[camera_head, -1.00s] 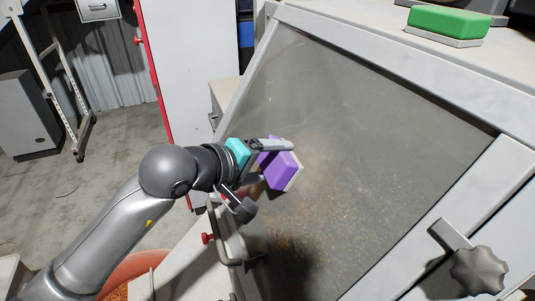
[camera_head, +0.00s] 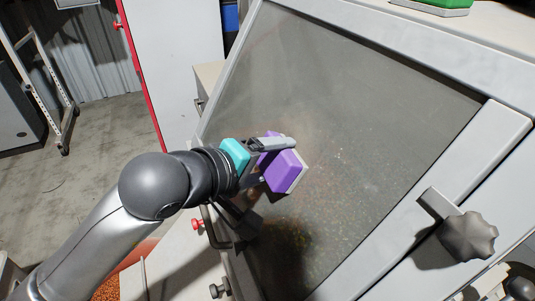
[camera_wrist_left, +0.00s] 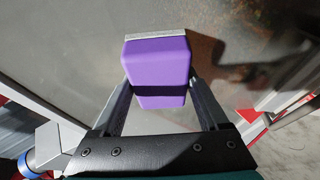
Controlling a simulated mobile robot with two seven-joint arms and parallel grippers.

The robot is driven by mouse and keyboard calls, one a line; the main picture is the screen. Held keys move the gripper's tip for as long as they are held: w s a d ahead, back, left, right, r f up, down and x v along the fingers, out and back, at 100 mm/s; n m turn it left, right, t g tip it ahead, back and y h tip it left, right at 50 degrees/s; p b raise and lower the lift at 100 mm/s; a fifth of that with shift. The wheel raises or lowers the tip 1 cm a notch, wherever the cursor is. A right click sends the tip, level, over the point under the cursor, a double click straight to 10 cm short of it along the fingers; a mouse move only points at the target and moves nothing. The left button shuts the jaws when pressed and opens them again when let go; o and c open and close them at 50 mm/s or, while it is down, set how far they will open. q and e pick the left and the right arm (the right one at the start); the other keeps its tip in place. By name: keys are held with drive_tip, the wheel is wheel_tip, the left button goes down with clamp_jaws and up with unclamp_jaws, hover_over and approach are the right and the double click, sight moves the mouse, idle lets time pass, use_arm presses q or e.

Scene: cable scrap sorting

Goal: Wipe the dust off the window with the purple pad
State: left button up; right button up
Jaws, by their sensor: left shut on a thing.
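The window (camera_head: 350,105) is a tilted, dusty grey pane in a pale frame, with speckles and a brownish haze over its middle and lower part. My left gripper (camera_head: 277,160) is shut on the purple pad (camera_head: 287,172), which has a pale wiping face. The pad is at the left-middle of the window with its pale face toward the glass; I cannot tell for certain whether it touches. In the left wrist view the pad (camera_wrist_left: 158,70) sits between both fingers, its pale edge at the glass. My right gripper is not in view.
A dark star knob (camera_head: 467,237) sticks out at the lower right of the frame. A handle (camera_head: 212,230) and red knob (camera_head: 197,224) stand below my left wrist. A green block (camera_head: 440,4) lies on top.

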sight(282, 153)
use_arm(q)
drive_tip(key=shift+s+d+b, duration=0.15)
drive_tip(key=shift+s+d, duration=0.1)
drive_tip(key=shift+s, duration=0.35)
drive_tip(key=shift+s+d+b, duration=0.1)
drive_tip(key=shift+s+d, duration=0.2)
drive_tip(key=shift+s, duration=0.3)
drive_tip(key=shift+s+d+b, duration=0.15)
drive_tip(key=shift+s+d, duration=0.1)
drive_tip(key=shift+s, duration=0.35)
drive_tip(key=shift+s+d+p, duration=0.25)
drive_tip(key=shift+s+p, duration=0.05)
drive_tip(key=shift+s, duration=0.35)
drive_tip(key=shift+w+d+r+p, duration=0.15)
drive_tip(key=shift+d+r+p, duration=0.25)
drive_tip(key=shift+r, duration=0.25)
drive_tip(key=shift+w+d+r+p, duration=0.15)
drive_tip(key=shift+d+r+p, duration=0.1)
drive_tip(key=shift+r+p, duration=0.3)
drive_tip(key=shift+w+a+f+b, duration=0.1)
drive_tip(key=shift+w+a+b, duration=0.2)
drive_tip(key=shift+w+b, duration=0.25)
drive_tip(key=shift+w+a+b, duration=0.25)
drive_tip(key=shift+w, duration=0.35)
drive_tip(key=shift+w+a+b, duration=0.2)
drive_tip(key=shift+w, duration=0.35)
